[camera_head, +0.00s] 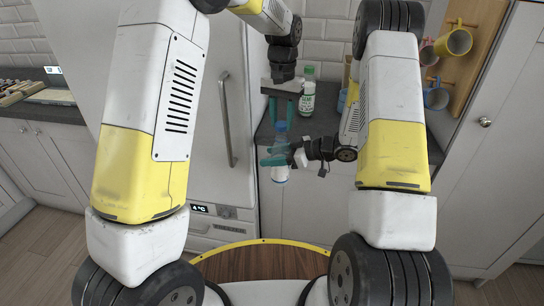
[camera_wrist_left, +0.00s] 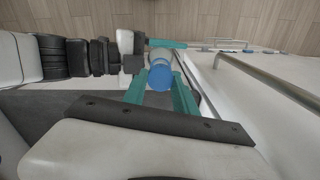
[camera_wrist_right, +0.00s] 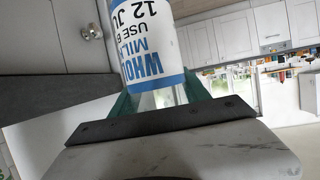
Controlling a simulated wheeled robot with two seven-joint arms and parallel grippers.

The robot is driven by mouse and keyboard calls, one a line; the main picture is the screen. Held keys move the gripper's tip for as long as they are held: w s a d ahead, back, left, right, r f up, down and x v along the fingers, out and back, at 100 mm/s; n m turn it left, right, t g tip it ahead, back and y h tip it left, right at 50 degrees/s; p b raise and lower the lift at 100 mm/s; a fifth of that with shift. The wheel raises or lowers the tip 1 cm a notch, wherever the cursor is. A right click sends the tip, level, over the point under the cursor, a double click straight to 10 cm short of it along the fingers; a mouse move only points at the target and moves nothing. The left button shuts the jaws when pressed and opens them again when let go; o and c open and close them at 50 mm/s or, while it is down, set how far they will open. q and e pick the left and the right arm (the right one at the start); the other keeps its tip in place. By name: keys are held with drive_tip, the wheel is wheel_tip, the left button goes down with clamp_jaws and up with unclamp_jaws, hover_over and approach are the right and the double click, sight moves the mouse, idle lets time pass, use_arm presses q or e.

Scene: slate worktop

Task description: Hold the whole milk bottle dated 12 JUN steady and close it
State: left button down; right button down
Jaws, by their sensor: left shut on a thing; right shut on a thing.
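The whole milk bottle (camera_head: 280,175) is upright, with its lower part below my right gripper in the head view. Its blue-lettered label (camera_wrist_right: 150,40) shows "WHOLE MILK", "USE BY" and "12 JU" in the right wrist view. My right gripper (camera_head: 277,157) is shut on the bottle's body from the side. A blue cap (camera_wrist_left: 161,78) is between the teal fingers of my left gripper (camera_wrist_left: 160,92), which comes from above and is shut on it. The cap (camera_head: 281,126) is at the bottle's top in the head view; I cannot tell whether it is seated on the neck.
A bottle with a green cap (camera_head: 307,93) stands on the dark worktop (camera_head: 325,115) just behind. A fridge with a long handle (camera_head: 226,120) is close on the left. Mugs (camera_head: 458,42) hang on a wooden rack (camera_head: 478,40) at right.

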sight(280, 148)
idle(0.8)
use_arm(q)
drive_tip(key=shift+f, duration=0.9)
drive_tip(key=shift+f, duration=0.6)
